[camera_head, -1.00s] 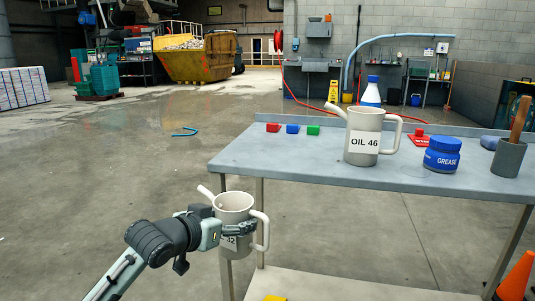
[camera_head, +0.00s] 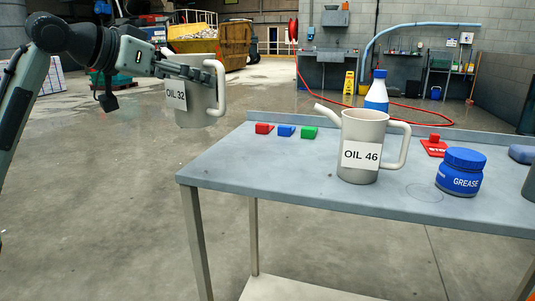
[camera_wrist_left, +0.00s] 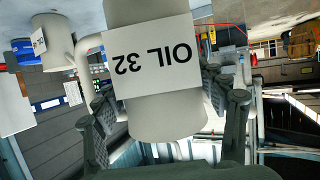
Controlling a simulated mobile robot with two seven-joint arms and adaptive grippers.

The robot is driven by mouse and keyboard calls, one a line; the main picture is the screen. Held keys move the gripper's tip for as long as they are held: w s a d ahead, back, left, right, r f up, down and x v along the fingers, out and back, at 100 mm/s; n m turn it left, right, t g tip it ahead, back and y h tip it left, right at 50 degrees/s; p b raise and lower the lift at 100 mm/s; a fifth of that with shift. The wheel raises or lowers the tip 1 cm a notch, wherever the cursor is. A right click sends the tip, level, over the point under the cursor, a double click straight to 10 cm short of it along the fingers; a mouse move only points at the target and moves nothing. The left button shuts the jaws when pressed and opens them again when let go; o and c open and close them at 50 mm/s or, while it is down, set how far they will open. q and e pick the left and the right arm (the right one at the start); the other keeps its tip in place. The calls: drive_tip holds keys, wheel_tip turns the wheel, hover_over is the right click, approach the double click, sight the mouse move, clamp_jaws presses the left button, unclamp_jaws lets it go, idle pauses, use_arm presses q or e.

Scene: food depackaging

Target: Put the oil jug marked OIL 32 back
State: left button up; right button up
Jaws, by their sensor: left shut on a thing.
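The oil jug marked OIL 32 (camera_head: 196,112) is light grey with a white label and hangs in the air left of the table (camera_head: 243,176), higher than its top. My left gripper (camera_head: 190,72) is shut around its body, above the label in the head view. Its handle points right; its spout is hidden. In the left wrist view the jug (camera_wrist_left: 166,119) appears upside down between the two dark fingers of my left gripper (camera_wrist_left: 165,108). My right gripper is out of view.
On the table stand a jug marked OIL 46 (camera_head: 363,130), a white bottle with a blue cap (camera_head: 376,97) and a blue GREASE jar (camera_head: 460,172). A faint round outline (camera_head: 425,192) marks bare tabletop left of the jar.

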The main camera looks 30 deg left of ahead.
use_arm(q)
drive_tip(key=w, duration=0.1)
drive_tip(key=w+d+f, duration=0.1)
drive_tip(key=w+d, duration=0.1)
drive_tip(key=shift+f+p, duration=0.3)
drive_tip(key=w+d+f, duration=0.1)
drive_tip(key=w+f, duration=0.1)
drive_tip(key=f, duration=0.1)
drive_tip(key=w+d+f, duration=0.2)
drive_tip(key=f, duration=0.1)
drive_tip(key=w+d+f+p, duration=0.1)
drive_tip(key=w+f, duration=0.1)
drive_tip(key=f, duration=0.1)
drive_tip(key=shift+w+d+f, duration=0.1)
drive_tip(key=shift+w+d, duration=0.25)
drive_tip(key=shift+w, duration=0.05)
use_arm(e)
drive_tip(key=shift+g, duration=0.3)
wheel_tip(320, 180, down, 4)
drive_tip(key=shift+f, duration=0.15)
use_arm(q)
drive_tip(key=o, duration=1.5)
drive_tip(key=shift+f, duration=0.1)
drive_tip(key=shift+o, duration=0.2)
drive_tip(key=shift+s, duration=0.1)
